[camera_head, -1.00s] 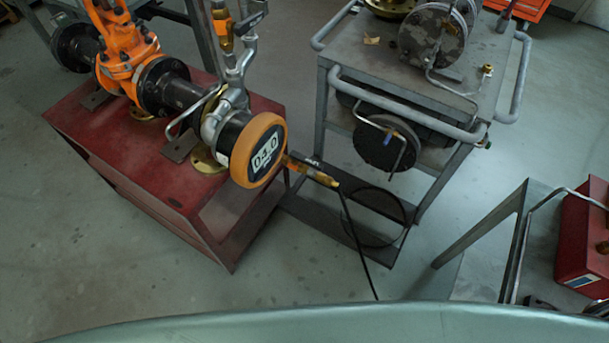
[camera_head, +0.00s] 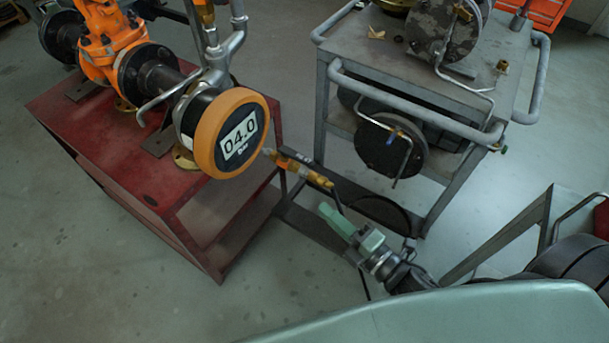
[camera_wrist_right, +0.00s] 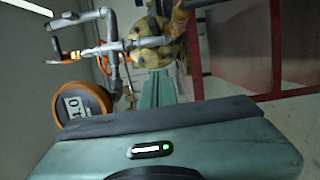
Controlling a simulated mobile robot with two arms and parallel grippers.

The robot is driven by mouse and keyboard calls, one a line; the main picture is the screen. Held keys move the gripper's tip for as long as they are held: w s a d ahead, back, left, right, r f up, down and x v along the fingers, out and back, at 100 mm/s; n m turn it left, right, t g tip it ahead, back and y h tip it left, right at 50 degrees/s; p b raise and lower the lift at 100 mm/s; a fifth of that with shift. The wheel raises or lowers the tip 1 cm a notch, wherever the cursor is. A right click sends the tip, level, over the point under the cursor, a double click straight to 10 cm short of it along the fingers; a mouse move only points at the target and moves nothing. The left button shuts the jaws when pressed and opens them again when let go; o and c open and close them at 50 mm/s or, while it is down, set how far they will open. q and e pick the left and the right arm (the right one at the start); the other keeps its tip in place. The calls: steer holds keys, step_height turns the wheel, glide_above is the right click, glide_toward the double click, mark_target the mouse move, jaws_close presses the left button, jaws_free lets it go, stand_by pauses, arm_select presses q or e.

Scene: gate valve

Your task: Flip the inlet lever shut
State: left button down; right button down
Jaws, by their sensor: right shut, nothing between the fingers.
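The black inlet lever (camera_head: 299,157), with small pale lettering too small to read, lies along an orange and brass valve (camera_head: 305,172) at the end of the pipework, just right of the round 04.0 gauge. A black hose hangs from this valve. My right gripper (camera_head: 332,214) is shut and empty, below and slightly right of the valve and apart from it. In the right wrist view its green fingers (camera_wrist_right: 158,88) are together and point at the pipework. My left gripper is not in view.
The orange-rimmed 04.0 gauge (camera_head: 231,133) stands over the red bench (camera_head: 90,145), left of my gripper. It also shows in the wrist view (camera_wrist_right: 82,105). A grey cart (camera_head: 420,75) with round flanges stands behind. Bare floor lies at front left.

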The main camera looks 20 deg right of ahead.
mark_target(297, 157)
steer(key=w, duration=0.3)
steer(key=w+a+p, duration=0.1)
steer(key=w, duration=0.3)
steer(key=w+p, duration=0.1)
steer(key=w, duration=0.3)
steer(key=shift+w+a, duration=0.1)
steer(key=shift+a, duration=0.1)
steer(key=shift+w+d, duration=0.2)
steer(key=shift+d, duration=0.1)
steer(key=shift+d, duration=0.15)
